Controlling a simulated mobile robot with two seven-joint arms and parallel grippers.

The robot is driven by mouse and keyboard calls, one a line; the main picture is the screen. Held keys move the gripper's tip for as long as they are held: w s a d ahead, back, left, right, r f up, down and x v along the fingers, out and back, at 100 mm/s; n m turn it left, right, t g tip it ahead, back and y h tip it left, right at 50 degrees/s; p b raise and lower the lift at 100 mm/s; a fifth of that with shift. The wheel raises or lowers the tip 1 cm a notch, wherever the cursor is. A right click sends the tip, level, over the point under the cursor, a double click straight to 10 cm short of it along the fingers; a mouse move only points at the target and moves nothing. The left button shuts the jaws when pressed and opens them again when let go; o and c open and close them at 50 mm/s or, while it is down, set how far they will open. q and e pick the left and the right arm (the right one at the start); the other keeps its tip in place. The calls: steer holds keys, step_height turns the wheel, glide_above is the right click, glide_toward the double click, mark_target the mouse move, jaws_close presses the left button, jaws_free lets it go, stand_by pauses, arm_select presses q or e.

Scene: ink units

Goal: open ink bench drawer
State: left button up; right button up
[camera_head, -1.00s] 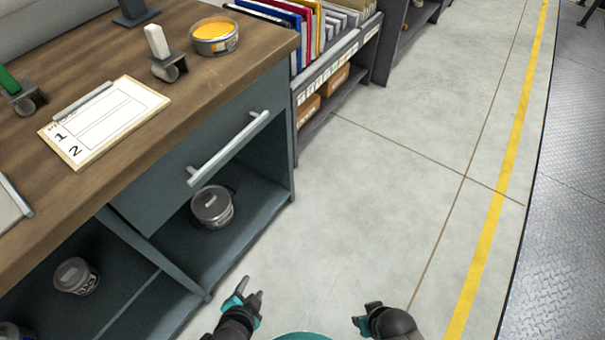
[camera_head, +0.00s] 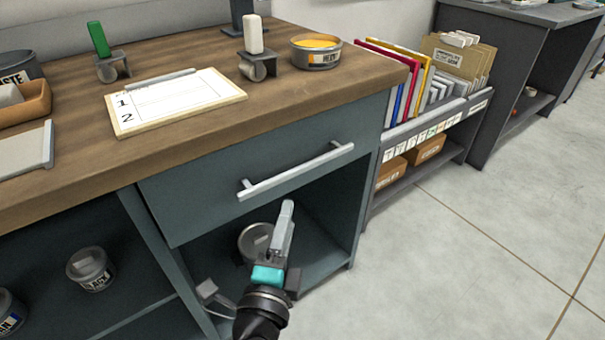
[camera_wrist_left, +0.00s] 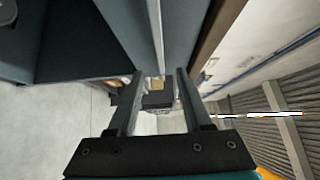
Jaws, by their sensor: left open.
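The drawer (camera_head: 220,207) of the ink bench is a dark teal panel under the wooden top, and it looks closed. Its pale bar handle (camera_head: 296,172) runs across the front. My left gripper (camera_head: 286,206) is raised in front of the drawer, its tip just below the handle in the head view. In the left wrist view my left gripper (camera_wrist_left: 160,73) is open and empty. The handle bar (camera_wrist_left: 155,30) runs up the picture, lined up with the gap between the fingers; I cannot tell whether it lies between them. My right gripper is out of view.
On the bench top (camera_head: 70,150) are a clipboard (camera_head: 175,100), a tin of yellow ink (camera_head: 316,50) and two rollers. Below the drawer is an open shelf with a can (camera_head: 255,240). A folder rack (camera_head: 430,125) stands to the right. The floor (camera_head: 470,260) is clear there.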

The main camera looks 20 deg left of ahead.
arm_select(q)
glide_toward(301, 172)
steer(key=w, duration=0.6)
steer(key=w+a, duration=0.1)
steer(key=w, duration=0.2)
steer(key=shift+a, duration=0.15)
steer(key=shift+w+a, duration=0.1)
steer(key=shift+w, duration=0.7)
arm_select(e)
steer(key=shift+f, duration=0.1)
arm_select(q)
steer(key=shift+c, duration=0.3)
jaws_close()
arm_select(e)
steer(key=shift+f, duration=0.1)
